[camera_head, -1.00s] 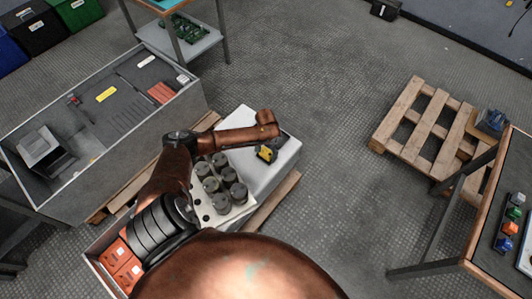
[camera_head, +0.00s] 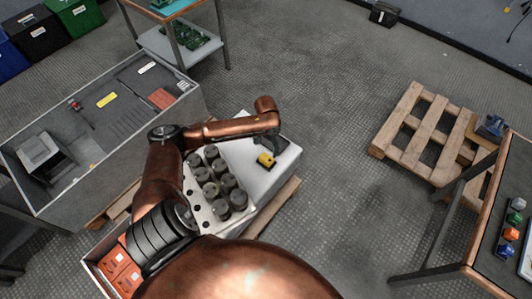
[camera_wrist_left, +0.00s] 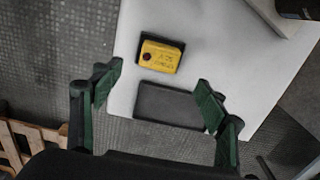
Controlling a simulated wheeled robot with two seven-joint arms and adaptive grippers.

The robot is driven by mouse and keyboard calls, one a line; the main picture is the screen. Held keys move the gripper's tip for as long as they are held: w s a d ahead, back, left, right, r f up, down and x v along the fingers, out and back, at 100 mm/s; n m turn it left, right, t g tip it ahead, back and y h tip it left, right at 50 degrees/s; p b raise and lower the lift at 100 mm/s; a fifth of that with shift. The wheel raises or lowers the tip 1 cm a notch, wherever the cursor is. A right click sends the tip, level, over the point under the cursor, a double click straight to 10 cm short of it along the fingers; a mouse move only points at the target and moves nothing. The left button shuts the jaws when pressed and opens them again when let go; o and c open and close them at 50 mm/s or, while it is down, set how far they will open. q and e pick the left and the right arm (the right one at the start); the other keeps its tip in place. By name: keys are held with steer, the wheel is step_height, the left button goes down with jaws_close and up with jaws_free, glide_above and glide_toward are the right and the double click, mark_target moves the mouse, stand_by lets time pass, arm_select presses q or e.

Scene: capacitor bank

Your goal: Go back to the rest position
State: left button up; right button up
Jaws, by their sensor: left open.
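My left arm comes in from the left in the head view and reaches over the capacitor bank. My left gripper (camera_head: 267,143) hangs above the white surface (camera_head: 233,154) at the bank's right end. In the left wrist view the gripper (camera_wrist_left: 155,98) is open, its green-padded fingers wide apart with nothing between them. A yellow device (camera_wrist_left: 160,56) with a dark red button lies beyond the fingertips, apart from them; it also shows in the head view (camera_head: 266,160). Several grey cylindrical capacitors (camera_head: 222,186) stand on the white plate beside it. My right gripper is not in view.
A grey open cabinet (camera_head: 150,118) lies at the left. A wooden pallet (camera_head: 412,128) sits on the floor at the right. A table with coloured pieces (camera_head: 480,215) stands at the right edge. A shelf cart (camera_head: 185,48) stands at the top. The floor between is clear.

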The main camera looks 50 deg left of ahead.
mark_target(266, 158)
arm_select(q)
steer(key=shift+r, duration=0.75)
steer(key=shift+f, duration=0.1)
step_height(266, 158, down, 12)
steer(key=shift+r, duration=0.2)
steer(key=shift+r, duration=0.1)
